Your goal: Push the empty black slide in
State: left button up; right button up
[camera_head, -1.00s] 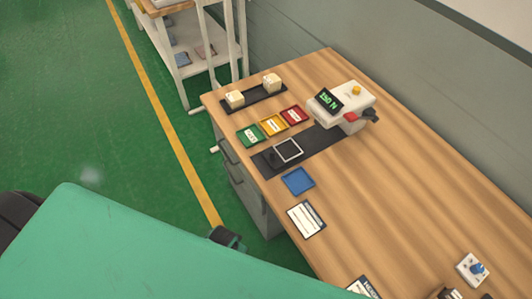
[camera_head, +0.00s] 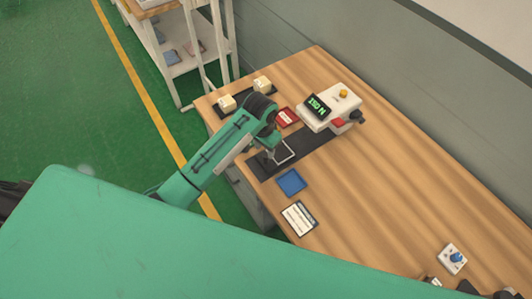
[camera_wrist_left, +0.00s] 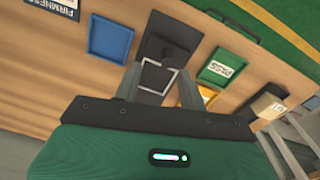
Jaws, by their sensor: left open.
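The black slide with its empty light-edged square frame (camera_head: 283,153) sits on a dark track (camera_head: 313,143) on the wooden table. In the left wrist view the frame (camera_wrist_left: 157,64) and the black handle end (camera_wrist_left: 172,36) show from above. My left gripper (camera_head: 270,154) reaches over the slide from the left and partly hides it. My right gripper is not in view.
A white device with a green display (camera_head: 317,107) stands at the track's far end. A red tray (camera_head: 287,117), a green PASS tray (camera_wrist_left: 220,69) and a blue tray (camera_head: 291,181) lie beside the track. Two pale blocks (camera_head: 227,103) sit at the back left. The table's right side is mostly clear.

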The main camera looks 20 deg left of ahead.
aim_at(266, 156)
pick_arm(q)
notch_tip(266, 156, up, 4)
jog(key=w, duration=0.3)
jog(key=f+p, duration=0.1)
jog(key=f, duration=0.5)
jog(key=f+p, duration=0.2)
jog(key=f, duration=0.3)
jog(key=shift+s+a+f, duration=0.15)
jog(key=shift+s+f, duration=0.05)
jog(key=shift+f, duration=0.2)
jog(key=shift+f+p, duration=0.4)
jog(key=shift+f, duration=0.55)
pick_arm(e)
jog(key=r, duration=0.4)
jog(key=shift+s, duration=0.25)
pick_arm(q)
jog(key=shift+c, duration=0.3)
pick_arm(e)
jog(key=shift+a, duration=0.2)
pick_arm(q)
grip_shut()
